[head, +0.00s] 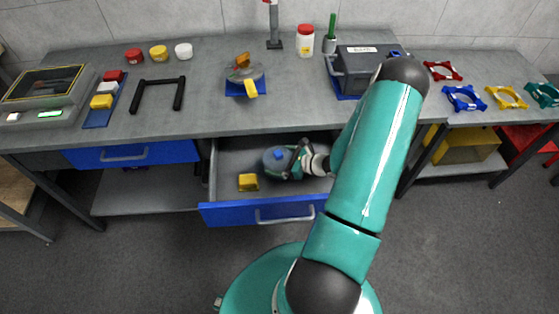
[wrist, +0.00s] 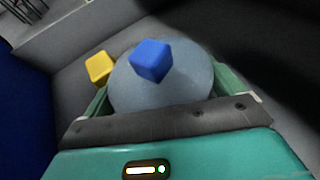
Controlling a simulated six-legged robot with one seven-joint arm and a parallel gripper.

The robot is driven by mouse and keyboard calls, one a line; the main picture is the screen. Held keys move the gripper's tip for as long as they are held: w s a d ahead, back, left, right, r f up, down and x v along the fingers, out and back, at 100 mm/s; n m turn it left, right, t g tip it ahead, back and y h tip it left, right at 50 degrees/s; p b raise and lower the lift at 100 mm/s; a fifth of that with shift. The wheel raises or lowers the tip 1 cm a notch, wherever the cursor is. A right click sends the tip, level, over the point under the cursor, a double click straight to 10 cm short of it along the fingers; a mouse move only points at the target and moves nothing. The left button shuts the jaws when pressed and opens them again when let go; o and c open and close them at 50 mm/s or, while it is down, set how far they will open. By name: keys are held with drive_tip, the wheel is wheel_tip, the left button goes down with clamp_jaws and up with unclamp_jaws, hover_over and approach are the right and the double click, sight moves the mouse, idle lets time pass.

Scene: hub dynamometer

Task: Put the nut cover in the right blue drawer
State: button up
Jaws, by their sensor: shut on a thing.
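The right blue drawer (head: 225,213) is pulled open under the workbench. My gripper (head: 282,160) is inside or just above the drawer, shut on a round grey piece with a blue block on top, which I take to be the nut cover (head: 270,158). In the wrist view the grey round nut cover (wrist: 175,90) sits between the fingers, with the blue block (wrist: 151,60) on it. I cannot tell whether the cover touches the drawer floor. A yellow block (head: 248,182) lies in the drawer left of my gripper; it also shows in the wrist view (wrist: 99,67).
The left blue drawer (head: 130,153) is shut. The bench top (head: 210,110) above holds a scale-like device (head: 45,95), a black handle frame (head: 158,95), a grey box (head: 365,70) and several jars. Coloured rings (head: 463,97) lie on the right bench. The drawer's left part has free room.

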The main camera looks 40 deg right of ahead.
drive_tip(key=shift+f, duration=0.1)
drive_tip(key=o, duration=0.7)
drive_tip(key=shift+c, duration=0.2)
